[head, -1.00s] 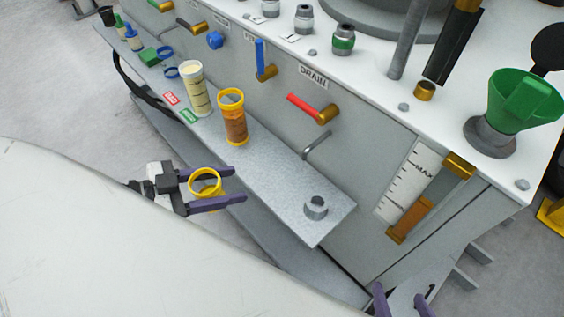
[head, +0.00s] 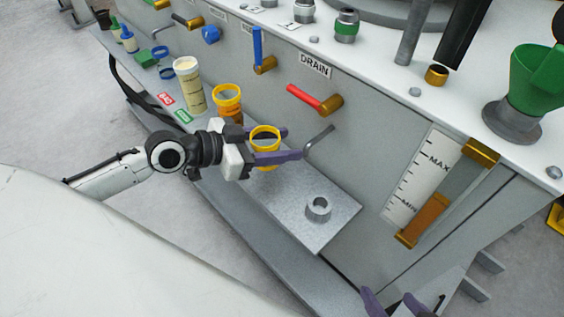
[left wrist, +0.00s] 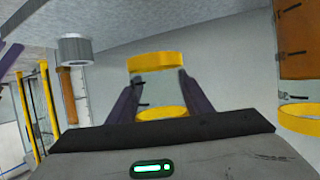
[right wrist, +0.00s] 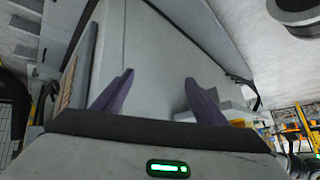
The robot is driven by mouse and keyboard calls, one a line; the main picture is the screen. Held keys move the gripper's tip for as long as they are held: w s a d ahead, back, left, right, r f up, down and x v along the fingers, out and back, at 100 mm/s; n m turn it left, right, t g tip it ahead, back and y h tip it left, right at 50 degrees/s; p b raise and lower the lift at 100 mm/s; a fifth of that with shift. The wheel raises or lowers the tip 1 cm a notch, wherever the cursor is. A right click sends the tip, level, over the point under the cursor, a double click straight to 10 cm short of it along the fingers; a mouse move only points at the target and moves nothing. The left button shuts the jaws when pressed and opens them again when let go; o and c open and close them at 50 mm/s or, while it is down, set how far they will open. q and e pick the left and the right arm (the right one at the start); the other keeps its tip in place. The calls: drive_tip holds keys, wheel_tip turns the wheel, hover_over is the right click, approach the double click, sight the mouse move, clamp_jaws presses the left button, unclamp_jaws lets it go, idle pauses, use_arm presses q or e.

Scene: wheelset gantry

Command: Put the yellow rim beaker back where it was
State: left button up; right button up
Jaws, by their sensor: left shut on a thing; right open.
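An empty-looking clear beaker with a yellow rim (head: 265,132) is upright between the purple fingers of my left gripper (head: 291,143), which is shut on it. In the left wrist view its yellow rim (left wrist: 156,62) and yellow base ring (left wrist: 161,113) show between the fingers. In the head view it appears over the grey shelf (head: 290,200), just right of a second yellow-rimmed beaker with amber fluid (head: 228,100); I cannot tell its exact height. My left gripper partly hides that second beaker. My right gripper (head: 390,302) is open and empty at the bottom edge.
A cream-filled beaker (head: 188,84) stands behind, near red (head: 166,99) and green (head: 184,116) labels. Shelf around the nut is clear.

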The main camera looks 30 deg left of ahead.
sight(282, 171)
use_arm(q)
wheel_tip(282, 171, down, 6)
drive_tip(key=b, duration=0.2)
drive_tip(key=shift+b, duration=0.4)
drive_tip(key=shift+w+f, duration=0.1)
drive_tip(key=shift+w, duration=0.05)
use_arm(e)
drive_tip(key=shift+w+a+r+y, duration=0.2)
drive_tip(key=shift+a+r+y, duration=0.1)
drive_tip(key=shift+a, duration=0.2)
drive_tip(key=shift+w+a+r+y, duration=0.2)
drive_tip(key=shift+a+r+y, duration=0.1)
drive_tip(key=shift+a, duration=0.2)
use_arm(q)
drive_tip(key=shift+f, duration=0.1)
drive_tip(key=o, duration=1.1)
drive_tip(key=shift+c, duration=0.2)
use_arm(e)
drive_tip(key=shift+t, duration=0.3)
